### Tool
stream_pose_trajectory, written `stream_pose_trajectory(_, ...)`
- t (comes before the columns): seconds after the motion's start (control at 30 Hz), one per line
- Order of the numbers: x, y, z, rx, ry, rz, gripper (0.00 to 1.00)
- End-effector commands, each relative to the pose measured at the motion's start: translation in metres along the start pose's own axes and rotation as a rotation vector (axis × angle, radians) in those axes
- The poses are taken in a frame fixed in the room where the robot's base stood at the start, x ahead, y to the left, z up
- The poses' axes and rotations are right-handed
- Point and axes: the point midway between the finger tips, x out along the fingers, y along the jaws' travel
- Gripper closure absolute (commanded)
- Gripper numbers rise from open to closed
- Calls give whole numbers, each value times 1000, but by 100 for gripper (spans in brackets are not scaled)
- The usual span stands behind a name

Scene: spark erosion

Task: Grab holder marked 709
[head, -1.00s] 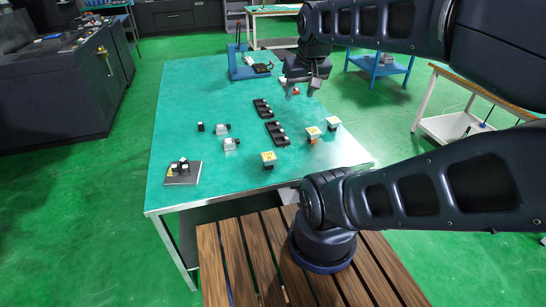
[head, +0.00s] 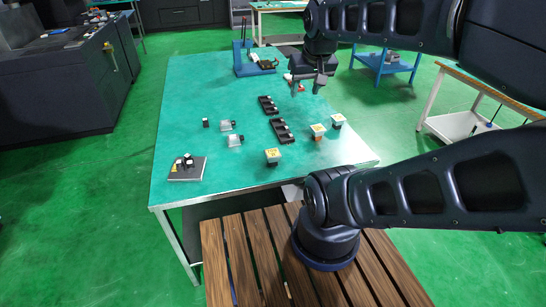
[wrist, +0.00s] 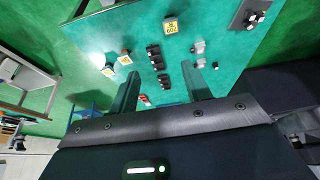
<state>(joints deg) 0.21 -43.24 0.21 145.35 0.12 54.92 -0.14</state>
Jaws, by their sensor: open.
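A holder with a yellow label top (wrist: 170,24) shows at the top of the wrist view; its label seems to read 709. It appears to be the yellow-topped holder (head: 272,157) near the table's front edge in the head view, where the label is too small to read. Two similar holders stand to its right, one with a yellow top (head: 318,131) and one paler (head: 337,121). My gripper (head: 305,89) is open and empty above the far right part of the table, well away from the holder. Its two fingers also show in the wrist view (wrist: 162,84).
Two black racks (head: 281,130) (head: 267,106) lie mid-table. Clear-and-grey pieces (head: 234,141) and a small black piece (head: 205,122) are left of them. A grey plate with small parts (head: 187,170) is at front left. A blue stand (head: 243,68) is at the back.

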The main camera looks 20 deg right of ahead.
Motion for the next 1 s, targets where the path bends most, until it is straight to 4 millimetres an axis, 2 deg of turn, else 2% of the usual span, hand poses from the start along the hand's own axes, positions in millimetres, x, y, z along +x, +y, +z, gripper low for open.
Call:
stream_pose_trajectory(0.17,0,0,0,0,0,0,50)
stream_pose_trajectory(0.3,0,0,0,0,0,0,22)
stream_pose_trajectory(0.33,0,0,0,0,0,0,18)
stream_pose_trajectory(0.73,6,0,-5,-32,-18,12,18)
stream_pose_trajectory(1.0,45,0,-30,-232,-116,75,18)
